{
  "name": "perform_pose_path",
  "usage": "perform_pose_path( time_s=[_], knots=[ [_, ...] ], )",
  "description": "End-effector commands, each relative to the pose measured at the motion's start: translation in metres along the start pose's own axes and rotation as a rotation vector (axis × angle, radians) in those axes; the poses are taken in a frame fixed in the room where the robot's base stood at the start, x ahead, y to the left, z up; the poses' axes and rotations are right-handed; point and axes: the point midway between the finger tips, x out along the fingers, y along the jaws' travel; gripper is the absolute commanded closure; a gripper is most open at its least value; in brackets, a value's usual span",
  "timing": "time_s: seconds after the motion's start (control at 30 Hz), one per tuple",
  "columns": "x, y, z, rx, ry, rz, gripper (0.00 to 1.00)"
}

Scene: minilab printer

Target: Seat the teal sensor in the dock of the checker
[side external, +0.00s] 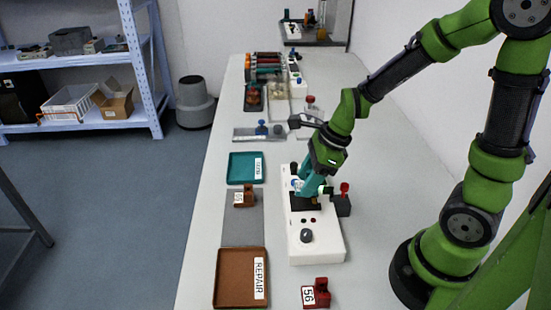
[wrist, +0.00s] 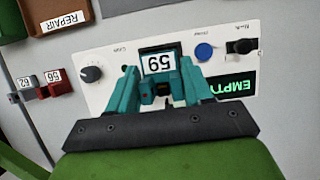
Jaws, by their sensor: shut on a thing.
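The checker is a white box (side external: 316,243) on the table below my gripper; it also shows in the wrist view (wrist: 112,98). Its dark dock (side external: 303,204) lies under my fingers and is mostly covered. The checker's screen (wrist: 238,85) reads EMPTY in green. My gripper (side external: 308,186), with teal fingers (wrist: 157,75), is shut on the teal sensor (wrist: 160,77), whose white number label faces the wrist camera. The sensor is over the dock area. Its underside is hidden, so I cannot tell whether it touches the dock. In the side view my fingers largely hide it.
A brown REPAIR tray (side external: 220,291) and a teal tray (side external: 236,170) lie left of the checker. A brown sensor (side external: 247,196) sits on a grey mat (side external: 242,230) between them. A red sensor (side external: 321,291) stands in front. The checker carries a knob (wrist: 92,74) and a blue button (wrist: 204,52).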

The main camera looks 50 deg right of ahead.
Motion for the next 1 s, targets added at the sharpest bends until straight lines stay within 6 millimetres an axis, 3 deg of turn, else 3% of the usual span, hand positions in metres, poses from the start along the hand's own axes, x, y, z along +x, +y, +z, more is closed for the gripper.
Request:
perform_pose_path(
  time_s=[0.4, 1.0],
  knots=[
    [0.015, 0.000, -0.007, 0.001, 0.002, 0.001, 0.79],
    [0.022, 0.000, -0.010, 0.000, 0.003, 0.001, 0.79]
  ],
)
